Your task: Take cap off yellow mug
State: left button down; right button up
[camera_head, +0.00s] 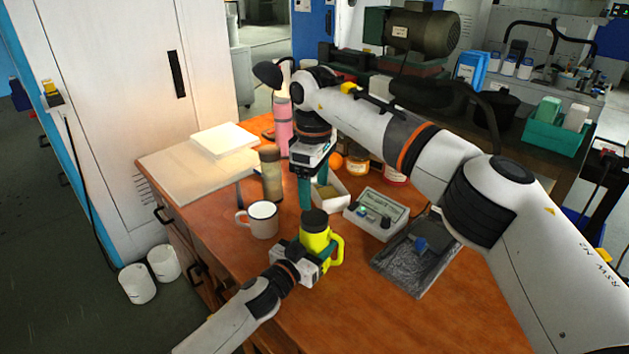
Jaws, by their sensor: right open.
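The yellow mug (315,239) stands upright on the wooden table, its handle on the right. A dark cap (314,219) sits on its top. My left gripper (312,252) is shut around the lower body of the mug, coming from the front left; part of its grip is hidden by the mug and the gripper body. My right gripper (313,195) is open and empty, with green fingers pointing down. In the picture it is just above the cap and appears apart from it; the exact depth between them is hard to tell.
A white mug (263,219) stands left of the yellow mug, with a brown tumbler (271,176) behind it. A pink bottle (283,128) is farther back. A grey device (376,214) and a dark tray (412,265) lie to the right. The front table area is clear.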

aim_at(315, 217)
notch_tip(315, 217, down, 8)
jog(key=shift+r, duration=0.25)
